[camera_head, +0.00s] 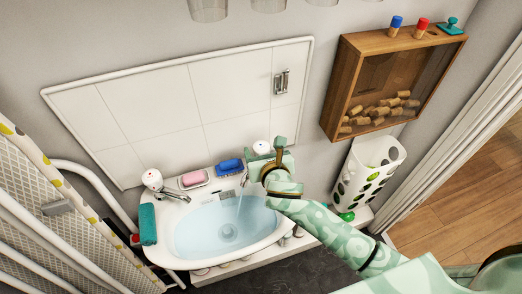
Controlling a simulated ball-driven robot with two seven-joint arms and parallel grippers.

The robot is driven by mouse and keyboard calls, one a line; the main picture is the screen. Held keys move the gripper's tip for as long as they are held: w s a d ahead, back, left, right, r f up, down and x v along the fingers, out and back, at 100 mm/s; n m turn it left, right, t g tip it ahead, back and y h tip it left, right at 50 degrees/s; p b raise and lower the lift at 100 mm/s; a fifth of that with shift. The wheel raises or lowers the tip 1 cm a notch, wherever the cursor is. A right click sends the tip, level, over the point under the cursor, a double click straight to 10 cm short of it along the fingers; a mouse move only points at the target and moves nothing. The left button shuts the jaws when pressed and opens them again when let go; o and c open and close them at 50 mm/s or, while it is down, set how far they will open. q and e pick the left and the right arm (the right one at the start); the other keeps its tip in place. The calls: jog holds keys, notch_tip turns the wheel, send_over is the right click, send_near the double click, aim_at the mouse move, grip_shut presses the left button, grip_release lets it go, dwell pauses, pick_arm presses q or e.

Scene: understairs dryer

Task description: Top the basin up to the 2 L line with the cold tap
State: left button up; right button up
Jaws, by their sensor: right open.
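The white basin (262,243) is fixed below the tiled splashback and holds clear bluish water (210,243). A left tap (152,180) with a white cap stands on the basin's back left corner. A right tap (261,147) with a white cap stands at the back right, its lower part hidden by my right gripper. A thin stream seems to fall from its spout (242,182) into the basin. My right gripper (276,156) is open just in front of this tap; whether it touches cannot be told. The 2 L line cannot be made out. My left gripper is out of view.
Pink soap (192,179) and a blue item (230,167) sit on the basin's back rim. A teal cloth (148,224) hangs at its left. A wooden case with corks (346,72) hangs at the upper right, above a white basket (370,172). White pipes (85,175) stand left.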

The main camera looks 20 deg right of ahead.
jog(key=shift+x, duration=0.85)
jog(key=shift+r, duration=0.1)
jog(key=c, duration=1)
jog(key=shift+o, duration=0.2)
jog(key=shift+a+r+m+h+p, duration=0.1)
jog(key=shift+r+m+h+p, duration=0.2)
jog(key=shift+m+h+p, duration=0.55)
jog(key=shift+f+m+g+h+p, duration=0.1)
jog(key=shift+m+g+h+p, duration=0.2)
jog(key=shift+m+h+p, duration=0.2)
jog(key=shift+f+m+h, duration=0.15)
jog(key=shift+m+h, duration=0.3)
jog(key=shift+h, duration=0.2)
jog(key=shift+f, duration=0.1)
